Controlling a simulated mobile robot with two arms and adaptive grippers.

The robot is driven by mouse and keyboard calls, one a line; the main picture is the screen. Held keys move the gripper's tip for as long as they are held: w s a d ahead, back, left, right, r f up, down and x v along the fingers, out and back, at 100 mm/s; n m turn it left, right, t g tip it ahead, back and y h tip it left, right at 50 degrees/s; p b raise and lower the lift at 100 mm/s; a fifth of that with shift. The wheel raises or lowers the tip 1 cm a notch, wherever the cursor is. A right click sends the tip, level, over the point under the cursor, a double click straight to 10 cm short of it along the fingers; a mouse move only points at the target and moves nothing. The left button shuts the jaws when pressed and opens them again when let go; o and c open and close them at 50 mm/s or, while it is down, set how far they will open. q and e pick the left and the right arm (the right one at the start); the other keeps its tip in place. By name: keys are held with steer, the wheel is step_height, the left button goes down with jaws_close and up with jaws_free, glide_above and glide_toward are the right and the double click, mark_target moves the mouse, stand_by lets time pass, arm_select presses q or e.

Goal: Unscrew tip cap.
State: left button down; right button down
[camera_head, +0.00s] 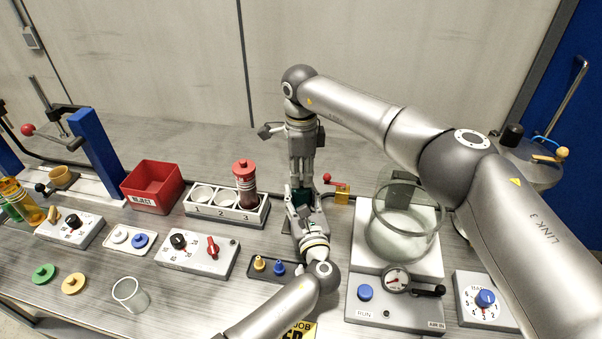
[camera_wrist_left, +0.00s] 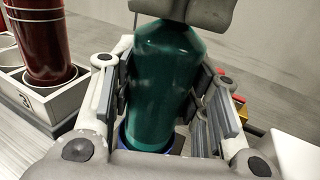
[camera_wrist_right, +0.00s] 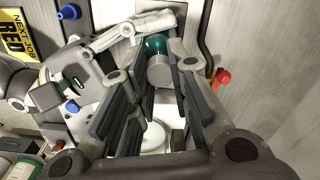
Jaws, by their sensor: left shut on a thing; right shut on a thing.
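A dark green cartridge (camera_wrist_left: 165,85) stands between the fingers of my left gripper (camera_head: 301,200), which is shut on it. A blue part (camera_wrist_left: 128,140) shows at its lower end in the left wrist view. My right gripper (camera_head: 302,178) comes down from above and is shut at the cartridge's upper end. In the right wrist view a smooth grey end piece (camera_wrist_right: 160,73), seemingly the tip cap, sits between the right fingers, with the green body (camera_wrist_right: 155,45) beyond it. The fingers hide much of the cap, so I cannot tell whether it is still seated.
A numbered rack (camera_head: 228,208) with a red cartridge (camera_head: 245,178) in slot 3 stands to the left. A red bin (camera_head: 153,182) is farther left. A small tray (camera_head: 262,276) holds yellow and blue tips. A glass vessel (camera_head: 405,235) stands close on the right.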

mark_target(301, 176)
steer(key=n, duration=0.5)
steer(key=shift+n, duration=0.4)
steer(key=shift+r, duration=0.2)
steer(key=shift+r, duration=0.95)
steer(key=shift+r, duration=2)
arm_select(q)
steer(key=c, duration=0.7)
jaws_free()
steer(key=shift+s, duration=0.1)
